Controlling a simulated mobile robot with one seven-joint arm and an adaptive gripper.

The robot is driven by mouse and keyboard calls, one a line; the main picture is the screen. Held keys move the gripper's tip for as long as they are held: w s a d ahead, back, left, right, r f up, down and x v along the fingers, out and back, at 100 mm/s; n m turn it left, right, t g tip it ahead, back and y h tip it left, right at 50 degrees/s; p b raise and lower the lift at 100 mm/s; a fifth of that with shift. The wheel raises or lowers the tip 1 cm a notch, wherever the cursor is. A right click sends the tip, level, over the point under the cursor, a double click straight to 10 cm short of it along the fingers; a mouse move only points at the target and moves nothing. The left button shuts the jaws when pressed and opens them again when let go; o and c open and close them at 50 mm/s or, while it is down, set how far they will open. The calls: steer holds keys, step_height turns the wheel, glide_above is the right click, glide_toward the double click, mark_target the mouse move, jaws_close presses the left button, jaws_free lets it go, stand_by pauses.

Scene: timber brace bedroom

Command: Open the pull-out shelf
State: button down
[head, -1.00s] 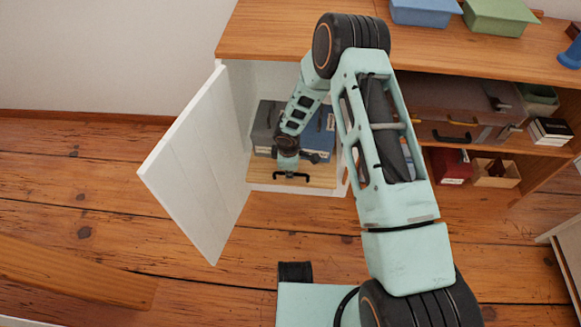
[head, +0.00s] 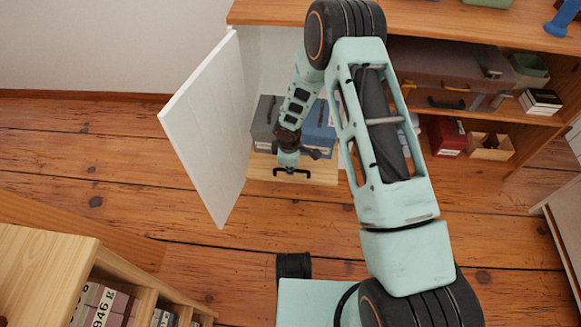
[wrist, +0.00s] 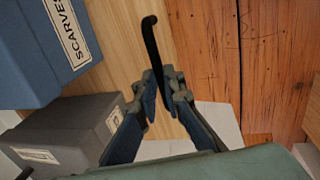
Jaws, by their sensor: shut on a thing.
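The pull-out shelf (head: 320,178) is a light wood board in the low white cabinet, and it sticks out of the cabinet front. Its black bar handle (wrist: 151,45) is on the front edge. My gripper (wrist: 160,77) is shut on the handle, with one finger on each side of it. In the head view my gripper (head: 289,163) is at the handle, partly hidden by my wrist. A grey box (head: 264,124) and a blue box (head: 319,128) stand on the shelf. The blue box has a label reading SCARVES in the wrist view.
The white cabinet door (head: 205,130) stands open to the left of the shelf. A wooden unit (head: 45,265) with books is at the lower left. Shelves with a suitcase (head: 440,72) and a red box (head: 447,136) are on the right. Plank floor before the shelf is clear.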

steer(key=shift+s, duration=0.4)
steer(key=c, duration=2)
jaws_free()
steer(key=r, duration=0.4)
steer(key=s+r, duration=0.1)
steer(key=r, duration=0.3)
steer(key=s+r, duration=0.1)
steer(key=r, duration=0.2)
steer(key=shift+s+r, duration=0.15)
steer(key=shift+r, duration=0.25)
steer(key=shift+a, duration=0.1)
